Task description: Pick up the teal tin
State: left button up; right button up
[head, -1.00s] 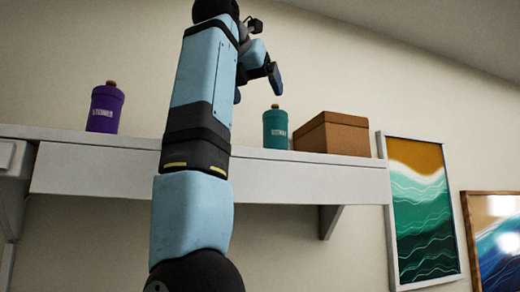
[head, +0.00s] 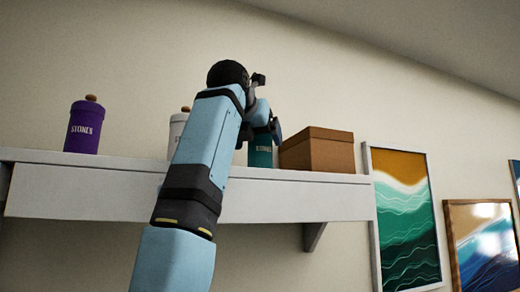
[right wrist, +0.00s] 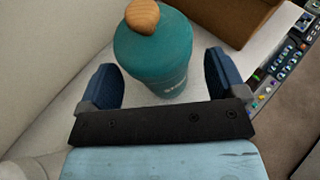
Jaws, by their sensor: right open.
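The teal tin (head: 261,154) stands upright on the white shelf (head: 100,188), partly hidden behind my right arm in the head view. In the right wrist view the teal tin (right wrist: 156,55) shows its round wooden knob and pale lettering. My right gripper (right wrist: 163,78) is open, with one blue finger on either side of the tin's lower body. A gap shows between each finger and the tin. In the head view the right gripper (head: 268,122) is at the upper part of the tin. My left gripper is not in view.
A brown box (head: 318,150) stands close to the right of the teal tin. A white tin (head: 178,128) is partly behind my arm, and a purple tin (head: 85,126) stands farther left. Framed pictures (head: 406,215) hang on the wall at right.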

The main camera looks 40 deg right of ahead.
jog(key=shift+x, duration=1.15)
jog(key=shift+s+a+r, duration=0.1)
jog(key=shift+a+r, duration=0.05)
jog(key=c, duration=1)
jog(key=shift+c, duration=0.2)
notch_tip(320, 180, up, 20)
